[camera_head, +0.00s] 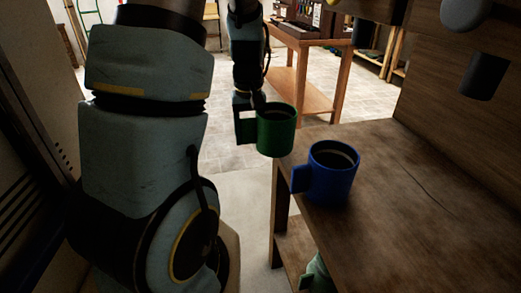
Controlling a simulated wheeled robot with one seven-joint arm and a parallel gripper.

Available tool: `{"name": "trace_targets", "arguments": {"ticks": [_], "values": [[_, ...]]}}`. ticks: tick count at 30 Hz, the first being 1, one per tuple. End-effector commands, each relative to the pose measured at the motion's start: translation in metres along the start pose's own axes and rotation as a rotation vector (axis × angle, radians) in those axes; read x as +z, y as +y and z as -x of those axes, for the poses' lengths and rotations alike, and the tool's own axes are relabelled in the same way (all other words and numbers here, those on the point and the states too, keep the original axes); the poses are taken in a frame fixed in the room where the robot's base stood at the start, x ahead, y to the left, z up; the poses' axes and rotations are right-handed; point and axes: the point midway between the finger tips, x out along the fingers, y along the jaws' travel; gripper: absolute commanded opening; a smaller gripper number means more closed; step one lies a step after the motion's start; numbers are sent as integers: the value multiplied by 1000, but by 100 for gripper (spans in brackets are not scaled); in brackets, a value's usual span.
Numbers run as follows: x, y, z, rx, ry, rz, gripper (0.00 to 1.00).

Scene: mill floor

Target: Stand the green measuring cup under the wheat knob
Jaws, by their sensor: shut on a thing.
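The green measuring cup (276,132) hangs upright in the air just left of the brown wooden counter's far left corner. My gripper (257,101) is above the cup's left side and shut on it; the cup hides part of the fingertips. The cup's squared handle points left. I cannot read any wheat mark, so I cannot tell which knob is the wheat one.
A blue cup (334,173) stands on the wooden counter (410,215) near its left edge, close to the green cup. The counter's middle is clear. A pale green object (317,274) sits on the lower shelf. An orange wooden table (311,85) stands behind.

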Motion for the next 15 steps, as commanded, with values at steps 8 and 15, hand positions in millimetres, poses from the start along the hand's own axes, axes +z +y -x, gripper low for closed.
{"name": "trace_targets", "arguments": {"ticks": [8,15], "values": [[40,23,5,14,-6,54,0],[41,36,6,13,-8,58,0]]}}
